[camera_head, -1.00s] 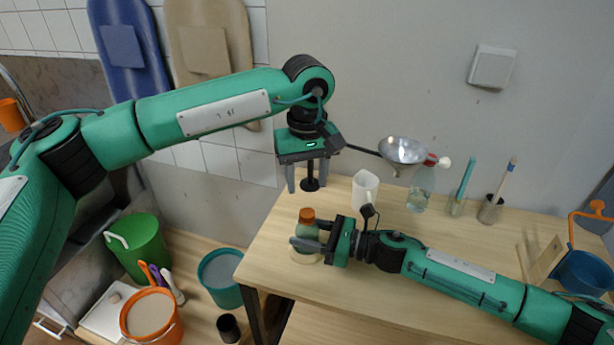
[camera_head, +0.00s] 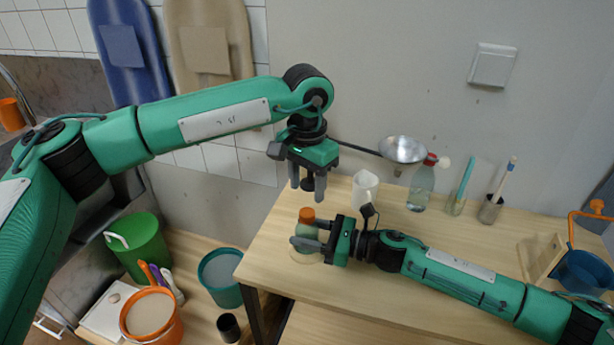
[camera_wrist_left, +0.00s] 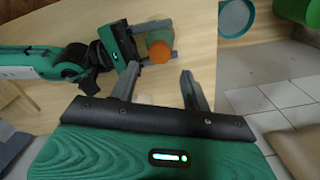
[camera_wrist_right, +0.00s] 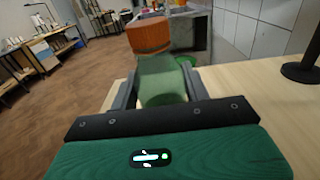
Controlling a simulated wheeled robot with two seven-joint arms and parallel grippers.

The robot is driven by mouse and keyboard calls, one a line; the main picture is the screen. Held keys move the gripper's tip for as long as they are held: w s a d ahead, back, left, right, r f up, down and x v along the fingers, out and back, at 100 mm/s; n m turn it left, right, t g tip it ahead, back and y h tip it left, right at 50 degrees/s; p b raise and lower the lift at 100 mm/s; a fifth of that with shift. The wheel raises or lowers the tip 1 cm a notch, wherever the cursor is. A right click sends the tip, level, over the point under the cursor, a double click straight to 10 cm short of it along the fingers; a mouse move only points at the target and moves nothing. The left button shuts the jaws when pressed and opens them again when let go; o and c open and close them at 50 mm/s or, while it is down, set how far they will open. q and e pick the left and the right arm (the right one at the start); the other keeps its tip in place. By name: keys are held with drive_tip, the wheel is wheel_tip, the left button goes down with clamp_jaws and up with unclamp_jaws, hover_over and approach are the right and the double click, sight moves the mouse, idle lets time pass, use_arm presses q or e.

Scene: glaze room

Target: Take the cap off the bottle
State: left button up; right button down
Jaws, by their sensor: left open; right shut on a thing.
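The bottle (camera_head: 304,242) is pale green and translucent and stands upright near the front left of the table. Its orange cap (camera_head: 307,214) sits on its neck. My right gripper (camera_head: 303,236) is shut around the bottle's body, below the cap, as the right wrist view shows with the cap (camera_wrist_right: 149,36) clear above the fingers. My left gripper (camera_head: 307,185) is open and empty, pointing down above and slightly behind the cap. In the left wrist view the cap (camera_wrist_left: 160,51) lies beyond the fingers, apart from them.
A metal funnel (camera_head: 402,149) hangs on a dark arm behind my left gripper. A white jug (camera_head: 365,189), a clear bottle with a red neck (camera_head: 421,186) and brush holders (camera_head: 490,210) stand at the back. A blue pot (camera_head: 585,272) is at the right.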

sight(307, 212)
use_arm(q)
wheel_tip(307, 212, down, 6)
drive_tip(key=shift+f, duration=0.25)
